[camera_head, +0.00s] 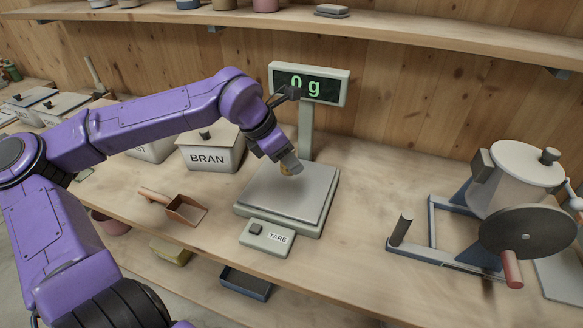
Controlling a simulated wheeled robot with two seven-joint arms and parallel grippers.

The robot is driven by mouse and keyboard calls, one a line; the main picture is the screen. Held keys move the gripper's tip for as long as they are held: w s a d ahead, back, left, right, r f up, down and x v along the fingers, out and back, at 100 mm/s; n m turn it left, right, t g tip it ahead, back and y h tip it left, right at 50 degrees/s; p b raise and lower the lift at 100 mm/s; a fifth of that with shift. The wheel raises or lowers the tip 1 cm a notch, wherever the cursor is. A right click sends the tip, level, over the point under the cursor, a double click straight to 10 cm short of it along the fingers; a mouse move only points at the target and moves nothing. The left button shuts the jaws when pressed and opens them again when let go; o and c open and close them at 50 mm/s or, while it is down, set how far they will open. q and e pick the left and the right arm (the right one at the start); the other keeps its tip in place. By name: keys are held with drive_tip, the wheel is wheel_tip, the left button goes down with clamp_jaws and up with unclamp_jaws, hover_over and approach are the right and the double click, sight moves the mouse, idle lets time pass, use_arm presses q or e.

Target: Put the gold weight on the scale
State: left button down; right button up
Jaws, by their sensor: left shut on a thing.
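My left gripper (291,165) is above the back part of the scale (294,192), pointing down. It is shut on the gold weight (285,170), of which only a small part shows below the fingers. Whether the weight touches the plate is hard to tell. The scale has a flat grey plate, a TARE button box (267,237) in front and a display (309,84) on a post behind, which reads 0 g. My right gripper is not in view.
A BRAN bin (209,152) and a wooden-handled scoop (184,210) are left of the scale. A mixer drum (511,177) with a crank wheel stands on a blue frame at right. A shelf (330,27) runs along the wall. The bench between scale and mixer is clear.

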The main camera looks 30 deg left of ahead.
use_arm(q)
drive_tip(key=w+a+f, duration=0.1)
drive_tip(key=f, duration=0.1)
drive_tip(key=w+a+f, duration=0.1)
drive_tip(key=w+f, duration=0.1)
drive_tip(key=w+a+f+p, duration=0.1)
drive_tip(key=w+f, duration=0.1)
drive_tip(key=shift+f, duration=1.7)
drive_tip(key=shift+f, duration=0.1)
drive_tip(key=c, duration=0.6)
unclamp_jaws()
drive_tip(key=shift+c, duration=0.2)
drive_tip(key=shift+r, duration=0.25)
drive_tip(key=v, duration=1.2)
drive_tip(key=shift+s+f, duration=0.1)
drive_tip(key=shift+d, duration=0.1)
